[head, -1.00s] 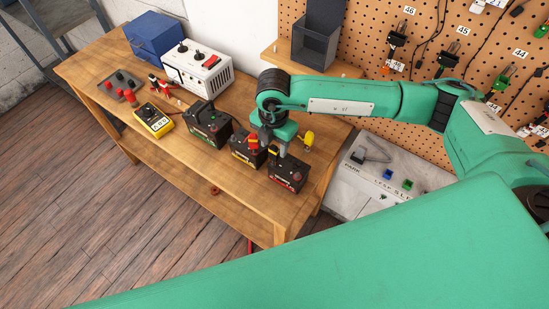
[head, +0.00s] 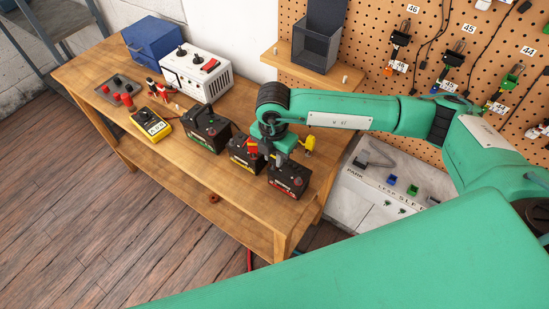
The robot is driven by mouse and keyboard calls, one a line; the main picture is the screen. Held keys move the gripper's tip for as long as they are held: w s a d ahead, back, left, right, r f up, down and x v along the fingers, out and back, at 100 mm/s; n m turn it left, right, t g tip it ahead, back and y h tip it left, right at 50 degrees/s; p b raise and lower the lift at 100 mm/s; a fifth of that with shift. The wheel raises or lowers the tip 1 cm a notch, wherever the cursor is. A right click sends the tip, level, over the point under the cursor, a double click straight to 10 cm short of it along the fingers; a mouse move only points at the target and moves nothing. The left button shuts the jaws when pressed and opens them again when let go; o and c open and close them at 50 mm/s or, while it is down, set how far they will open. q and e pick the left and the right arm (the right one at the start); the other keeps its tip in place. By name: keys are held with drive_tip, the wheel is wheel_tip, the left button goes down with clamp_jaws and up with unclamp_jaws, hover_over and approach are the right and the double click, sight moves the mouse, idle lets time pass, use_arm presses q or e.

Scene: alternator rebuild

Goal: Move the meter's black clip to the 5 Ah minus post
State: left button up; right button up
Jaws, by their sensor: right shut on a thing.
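The yellow meter (head: 151,124) lies on the wooden bench, left of a row of three black batteries. They are a green-striped one (head: 205,130), a yellow-striped one (head: 243,160) and a red-striped one (head: 288,181). Their Ah labels are too small to read. My right gripper (head: 281,160) points down at the back left of the red-striped battery's top. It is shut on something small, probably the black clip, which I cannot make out. A red and yellow clip (head: 252,147) shows at the yellow-striped battery. My left gripper is not in view.
A yellow item (head: 310,143) is behind my wrist. The bench's front strip is clear.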

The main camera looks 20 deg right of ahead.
drive_tip(key=shift+r+p, duration=0.85)
drive_tip(key=shift+r, duration=1.15)
drive_tip(key=shift+r, duration=0.1)
wheel_tip(320, 180, up, 10)
drive_tip(key=p, duration=0.5)
drive_tip(key=b, duration=1.4)
hover_over(232, 140)
wheel_tip(232, 140, down, 10)
drive_tip(key=shift+w+a+r, duration=0.1)
drive_tip(key=shift+w+r, duration=0.05)
drive_tip(key=shift+r, duration=0.05)
drive_tip(key=shift+f+b, duration=0.5)
drive_tip(key=shift+f, duration=0.35)
